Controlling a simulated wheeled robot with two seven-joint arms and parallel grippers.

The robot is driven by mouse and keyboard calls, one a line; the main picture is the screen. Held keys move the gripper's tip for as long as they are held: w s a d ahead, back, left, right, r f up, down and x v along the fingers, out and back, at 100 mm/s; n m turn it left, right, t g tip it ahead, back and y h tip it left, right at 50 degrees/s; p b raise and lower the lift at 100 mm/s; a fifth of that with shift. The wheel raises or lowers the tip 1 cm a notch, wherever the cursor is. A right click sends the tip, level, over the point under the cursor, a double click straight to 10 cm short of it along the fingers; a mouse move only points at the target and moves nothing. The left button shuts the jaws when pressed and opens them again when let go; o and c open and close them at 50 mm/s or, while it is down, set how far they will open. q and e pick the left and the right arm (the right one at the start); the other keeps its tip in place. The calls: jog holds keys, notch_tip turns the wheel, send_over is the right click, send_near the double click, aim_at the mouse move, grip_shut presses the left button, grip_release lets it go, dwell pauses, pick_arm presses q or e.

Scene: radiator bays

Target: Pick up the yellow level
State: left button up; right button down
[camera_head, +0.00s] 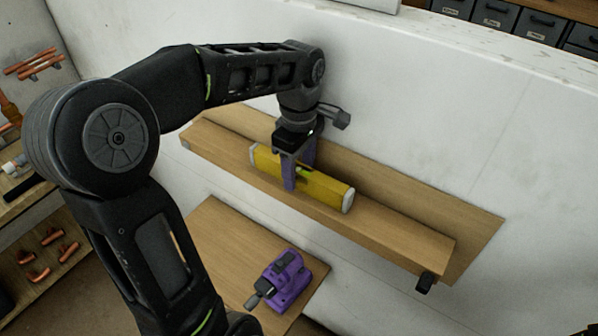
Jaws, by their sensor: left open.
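The yellow level (325,188) lies lengthwise on a wooden wall shelf (400,236). It is a yellow bar with pale end caps and a small green vial near its middle. My left gripper (298,178) points down over the level, left of its middle. Its purple fingers are apart, one on the near side and one on the far side of the bar. I cannot tell whether the fingers touch it. The gripper hides part of the level's top. My right gripper is not in view.
A purple tool (284,279) with a dark handle stands on a lower wooden board (222,240). A white wall rises behind the shelf. Shelves with copper-coloured pieces (45,256) are at the left. Grey drawers (497,14) are at the top right. The shelf's right part is clear.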

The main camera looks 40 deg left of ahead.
pick_arm(q)
jog(key=shift+f, duration=0.75)
grip_shut()
dwell(0.4)
